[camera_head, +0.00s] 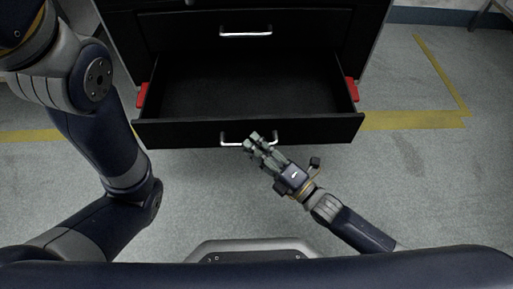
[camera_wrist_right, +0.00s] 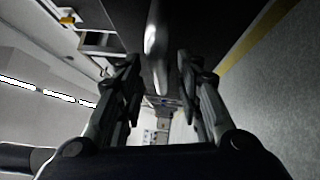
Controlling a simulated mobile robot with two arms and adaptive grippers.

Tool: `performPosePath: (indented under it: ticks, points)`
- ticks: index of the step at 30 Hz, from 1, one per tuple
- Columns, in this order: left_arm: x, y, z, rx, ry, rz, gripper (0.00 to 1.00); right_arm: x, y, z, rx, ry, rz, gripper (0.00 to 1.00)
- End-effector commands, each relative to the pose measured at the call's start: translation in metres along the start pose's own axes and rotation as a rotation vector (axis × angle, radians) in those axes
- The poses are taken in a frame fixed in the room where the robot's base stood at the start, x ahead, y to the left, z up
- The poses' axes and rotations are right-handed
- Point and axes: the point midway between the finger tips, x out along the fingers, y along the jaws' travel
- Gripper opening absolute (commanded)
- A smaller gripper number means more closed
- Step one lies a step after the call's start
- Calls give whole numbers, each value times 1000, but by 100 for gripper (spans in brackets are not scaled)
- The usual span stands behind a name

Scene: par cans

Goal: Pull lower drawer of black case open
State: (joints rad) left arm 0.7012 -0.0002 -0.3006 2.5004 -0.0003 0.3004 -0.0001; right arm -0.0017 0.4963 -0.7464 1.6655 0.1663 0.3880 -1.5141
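The black case (camera_head: 185,47) stands ahead with its lower drawer (camera_head: 180,132) pulled well out. The drawer's inside looks empty. A silver bar handle (camera_head: 230,139) is on the drawer's front. My right gripper (camera_head: 252,140) is at this handle, near its middle. In the right wrist view, the fingers of my right gripper (camera_wrist_right: 160,95) stand apart on either side of the silver handle (camera_wrist_right: 155,45), with gaps visible on both sides. My left arm comes in from the left in the head view, but its gripper is out of the picture.
An upper drawer with a silver handle (camera_head: 246,34) is shut above the open one. Red parts (camera_head: 351,89) stick out at the drawer's sides. The grey floor (camera_head: 420,190) is clear at the right, with a yellow line (camera_head: 415,120) on it.

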Motion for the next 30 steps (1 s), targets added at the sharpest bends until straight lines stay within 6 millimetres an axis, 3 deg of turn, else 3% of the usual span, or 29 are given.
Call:
performPosePath:
  ticks: [1, 5, 6, 23, 27, 28, 30]
  points:
    - [0, 0, 0, 0, 0, 0, 0, 0, 0, 0, 0, 0, 0, 33]
    - [0, 0, 0, 0, 0, 0, 0, 0, 0, 0, 0, 0, 0, 4]
    - [0, 0, 0, 0, 0, 0, 0, 0, 0, 0, 0, 0, 0, 0]
    - [2, 0, 1, 0, -1, 0, 0, 20, -6, 20, 1, 0, -2, 0]
    - [2, 0, 1, 0, -1, 0, 0, 20, -6, 20, 1, 0, -2, 0]
    - [2, -1, 1, 0, -1, 0, 0, 20, -6, 20, 1, 0, -2, 17]
    - [2, -1, 1, 0, -1, 0, 0, 20, -6, 20, 1, 1, -2, 33]
